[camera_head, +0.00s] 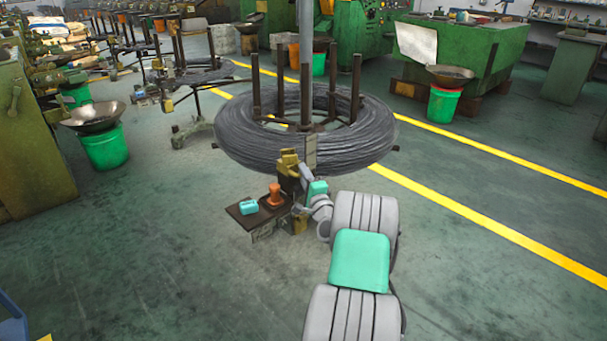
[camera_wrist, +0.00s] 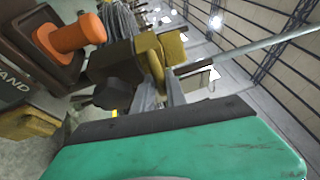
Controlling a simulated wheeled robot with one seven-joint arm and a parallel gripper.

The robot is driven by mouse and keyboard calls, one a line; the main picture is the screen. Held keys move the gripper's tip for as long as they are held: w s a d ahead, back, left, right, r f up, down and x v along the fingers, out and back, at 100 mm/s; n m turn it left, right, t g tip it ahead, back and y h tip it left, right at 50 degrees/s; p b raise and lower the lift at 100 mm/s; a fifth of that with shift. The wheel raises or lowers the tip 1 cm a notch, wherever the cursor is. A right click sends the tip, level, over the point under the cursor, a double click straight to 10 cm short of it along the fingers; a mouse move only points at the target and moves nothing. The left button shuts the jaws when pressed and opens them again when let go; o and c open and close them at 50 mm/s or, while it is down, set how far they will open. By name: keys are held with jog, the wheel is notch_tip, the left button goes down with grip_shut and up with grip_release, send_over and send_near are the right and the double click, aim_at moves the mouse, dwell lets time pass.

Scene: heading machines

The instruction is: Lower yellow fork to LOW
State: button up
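The yellow fork (camera_head: 289,160) stands at the top of a small dark stand in the middle of the head view, in front of the wire coil. In the wrist view the yellow fork (camera_wrist: 174,46) is close, above the grey fingers. My gripper (camera_head: 303,172) is right at the fork's lower side; in the wrist view my gripper (camera_wrist: 160,88) has its fingertips at or against the yellow part. Whether the fingers close on it is hidden. No LOW mark is readable.
The stand's dark shelf (camera_head: 243,213) holds an orange knob-like piece (camera_head: 274,196) and a teal block (camera_head: 249,206). The orange piece (camera_wrist: 82,33) also shows in the wrist view. A large wire coil (camera_head: 235,135) with upright posts is behind. Open floor lies left and right.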

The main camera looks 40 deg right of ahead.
jog(key=o, duration=0.3)
jog(key=shift+f, duration=0.15)
jog(key=shift+o, duration=0.2)
jog(key=v, duration=0.7)
jog(key=shift+s+a, duration=0.15)
jog(key=shift+s, duration=0.2)
